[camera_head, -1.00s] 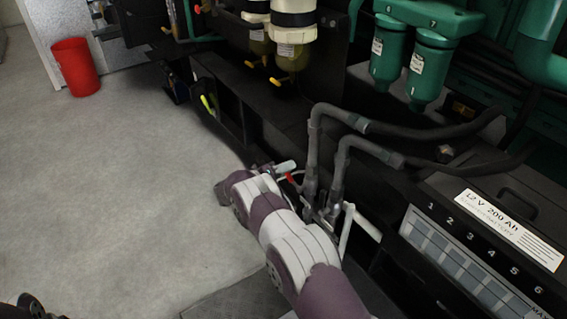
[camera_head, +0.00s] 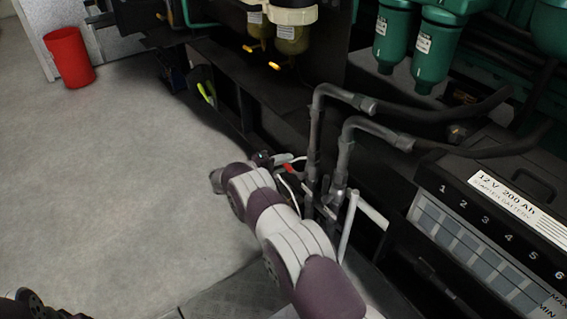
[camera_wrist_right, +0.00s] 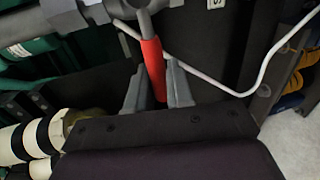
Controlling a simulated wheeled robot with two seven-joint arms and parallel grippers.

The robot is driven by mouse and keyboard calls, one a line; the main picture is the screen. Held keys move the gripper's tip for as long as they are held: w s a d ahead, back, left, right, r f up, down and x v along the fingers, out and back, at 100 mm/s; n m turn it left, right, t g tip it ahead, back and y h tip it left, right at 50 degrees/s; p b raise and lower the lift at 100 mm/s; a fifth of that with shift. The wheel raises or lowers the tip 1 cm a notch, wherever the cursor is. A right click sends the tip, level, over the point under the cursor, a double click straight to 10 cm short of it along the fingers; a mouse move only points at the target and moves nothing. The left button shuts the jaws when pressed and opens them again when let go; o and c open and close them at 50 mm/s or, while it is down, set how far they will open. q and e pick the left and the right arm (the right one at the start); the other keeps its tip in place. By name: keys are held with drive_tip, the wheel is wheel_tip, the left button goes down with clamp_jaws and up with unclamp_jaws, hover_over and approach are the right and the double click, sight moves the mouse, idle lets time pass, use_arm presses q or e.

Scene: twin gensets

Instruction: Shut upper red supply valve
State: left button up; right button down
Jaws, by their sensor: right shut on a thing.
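The valve's red handle (camera_wrist_right: 153,67) is a straight lever on a grey metal stem (camera_wrist_right: 146,18) in the wrist view. My right gripper (camera_wrist_right: 158,92) has its two grey fingers on either side of the lever's end and is shut on it. In the head view a small part of the red handle (camera_head: 289,168) shows beside my right gripper (camera_head: 280,159), at the foot of the grey pipes (camera_head: 314,140). My right forearm hides much of the valve area, and a second red valve cannot be made out. My left gripper is not in view.
A thin white line (camera_wrist_right: 225,88) runs close by the handle. Black hoses (camera_head: 430,115) lead right from the pipes, above a battery (camera_head: 480,215). Green filters (camera_head: 433,50) hang over them. A red bin (camera_head: 69,57) stands far left. The floor at left is clear.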

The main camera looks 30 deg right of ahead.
drive_tip(key=shift+f, duration=0.1)
drive_tip(key=c, duration=1.1)
unclamp_jaws()
drive_tip(key=shift+c, duration=0.2)
drive_tip(key=shift+a, duration=0.1)
drive_tip(key=p+v, duration=0.3)
drive_tip(key=v, duration=0.9)
drive_tip(key=shift+a+p, duration=0.25)
drive_tip(key=shift+p, duration=0.1)
